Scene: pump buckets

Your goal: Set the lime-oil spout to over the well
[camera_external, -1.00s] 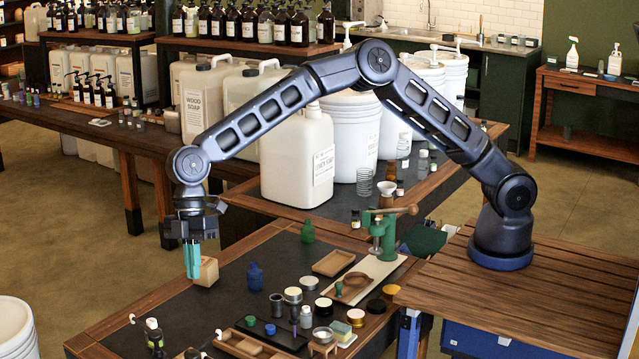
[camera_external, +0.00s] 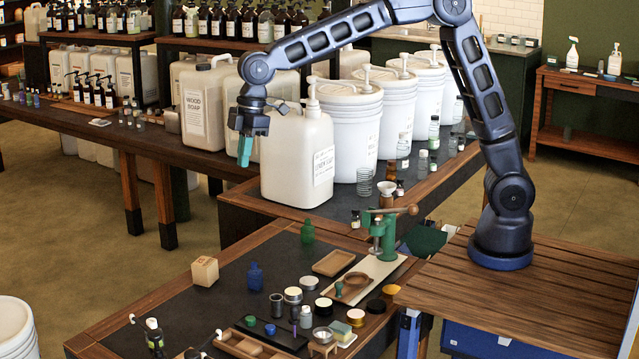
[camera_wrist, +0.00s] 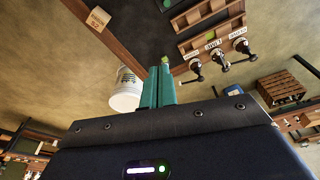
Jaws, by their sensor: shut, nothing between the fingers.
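My gripper (camera_external: 245,152) is shut and empty, its teal fingers together, raised beside the large white jug at the back bench. The fingers also show in the wrist view (camera_wrist: 160,88). In the wrist view, three small dark bottles with spouts stand in a row by printed labels. The middle label seems to read LIME, so the middle bottle (camera_wrist: 222,62) may carry the lime-oil spout; its direction is too small to tell. A wooden tray with wells (camera_wrist: 190,17) lies beside the row. In the external view this tray (camera_external: 243,347) is at the bottom edge, partly cut off.
A wooden block (camera_external: 204,271) stands on the front bench near a blue bottle (camera_external: 255,276) and a green bottle (camera_external: 307,232). The white jug (camera_external: 290,165) and tall pump buckets (camera_external: 345,125) crowd the back bench. A green press (camera_external: 383,235) stands at the bench's right.

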